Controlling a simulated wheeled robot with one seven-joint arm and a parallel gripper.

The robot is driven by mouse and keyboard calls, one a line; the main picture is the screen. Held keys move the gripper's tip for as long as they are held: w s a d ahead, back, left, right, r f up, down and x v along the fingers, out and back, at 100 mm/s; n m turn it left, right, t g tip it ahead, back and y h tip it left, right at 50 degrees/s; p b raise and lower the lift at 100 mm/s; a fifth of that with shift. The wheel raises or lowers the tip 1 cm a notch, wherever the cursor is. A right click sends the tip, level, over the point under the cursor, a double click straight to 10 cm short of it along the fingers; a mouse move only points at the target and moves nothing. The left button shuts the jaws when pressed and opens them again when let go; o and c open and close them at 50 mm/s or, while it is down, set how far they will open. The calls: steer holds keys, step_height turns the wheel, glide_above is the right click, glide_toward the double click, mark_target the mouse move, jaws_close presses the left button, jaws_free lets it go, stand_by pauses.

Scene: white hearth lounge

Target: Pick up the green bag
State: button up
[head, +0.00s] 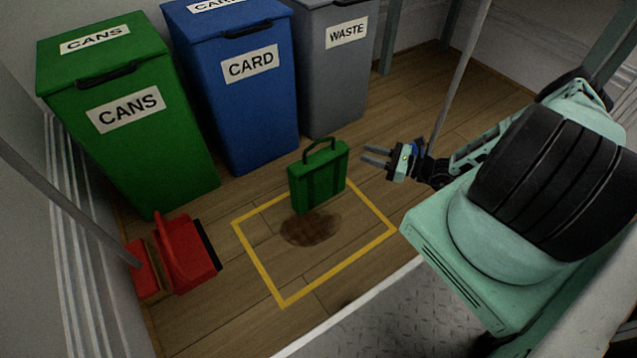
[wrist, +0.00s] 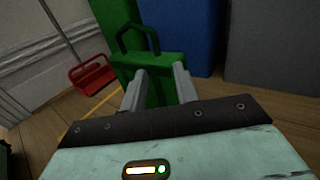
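The green bag (head: 318,180) is a boxy dark green bag with a loop handle on top. It stands upright on the wooden floor, at the back edge of a yellow taped rectangle. My gripper (head: 364,156) is to the right of the bag, with its two fingers apart and pointing at it. Nothing is between the fingertips in the head view. In the wrist view the bag (wrist: 158,66) is straight ahead beyond the open fingers (wrist: 158,82), its handle rising above them. The bag's lower part is partly hidden there by the fingers.
A green CANS bin (head: 150,150), a blue CARD bin (head: 262,115) and a grey WASTE bin (head: 335,90) stand behind the bag. A red dustpan (head: 182,255) is at left. A brown stain (head: 312,230) lies inside the yellow rectangle (head: 262,275). A thin pole rises behind my gripper.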

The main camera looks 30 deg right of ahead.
mark_target(335, 146)
steer(key=b+x, duration=0.2)
steer(key=x, duration=0.3)
steer(key=b+x, duration=0.3)
steer(key=x, duration=0.3)
steer(key=shift+s+a+f+b, duration=0.15)
steer(key=shift+a+b, duration=0.15)
steer(key=shift+w+a, duration=0.15)
steer(key=shift+w, duration=0.15)
jaws_close()
